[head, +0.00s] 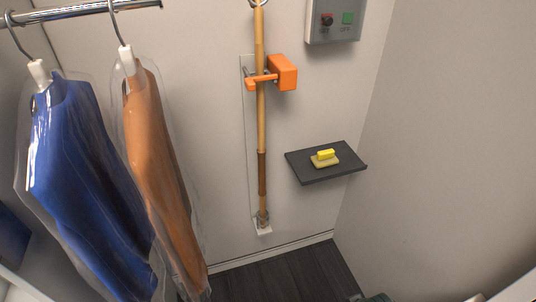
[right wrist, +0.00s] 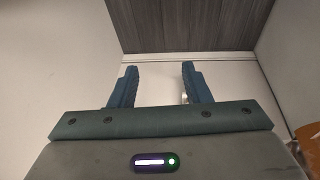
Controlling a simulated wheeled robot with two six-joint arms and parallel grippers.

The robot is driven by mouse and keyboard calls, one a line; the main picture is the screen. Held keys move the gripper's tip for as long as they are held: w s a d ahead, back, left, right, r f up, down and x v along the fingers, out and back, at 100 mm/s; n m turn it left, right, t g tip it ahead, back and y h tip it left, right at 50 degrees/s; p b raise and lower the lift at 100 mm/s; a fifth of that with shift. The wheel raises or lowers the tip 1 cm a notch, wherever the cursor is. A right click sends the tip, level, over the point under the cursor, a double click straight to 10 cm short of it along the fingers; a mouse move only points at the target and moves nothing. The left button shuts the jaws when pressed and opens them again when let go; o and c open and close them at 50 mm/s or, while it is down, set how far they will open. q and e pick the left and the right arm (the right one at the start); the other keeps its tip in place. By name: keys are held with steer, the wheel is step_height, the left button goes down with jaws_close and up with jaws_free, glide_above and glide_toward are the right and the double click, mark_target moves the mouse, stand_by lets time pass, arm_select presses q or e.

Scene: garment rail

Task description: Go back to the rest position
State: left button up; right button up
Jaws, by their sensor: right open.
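My right gripper (right wrist: 158,85) shows in the right wrist view with its two dark teal fingers apart and nothing between them. Beyond the fingers are a pale wall and a dark wood-look surface. In the head view only a small dark part at the bottom edge may be mine, and no fingertips show there. My left gripper is not in view.
A rail (head: 75,12) at the upper left holds a blue garment (head: 85,170) and a brown garment (head: 155,150) in clear covers. A wooden pole (head: 260,120) stands in an orange clamp (head: 284,73). A dark shelf (head: 305,170) holds a yellow-handled block (head: 325,158). A control box (head: 333,20) hangs above.

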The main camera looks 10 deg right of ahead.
step_height(320, 180, down, 27)
steer(key=s+d+g+b, duration=0.1)
steer(key=s+d+b, duration=0.1)
steer(key=s, duration=0.1)
steer(key=s+d+f+g+b, duration=0.1)
steer(key=s+f+b, duration=0.1)
steer(key=s+f, duration=1.5)
step_height(320, 180, down, 2)
steer(key=shift+s+d+f, duration=0.1)
steer(key=shift+s+d, duration=0.05)
steer(key=shift+s, duration=0.25)
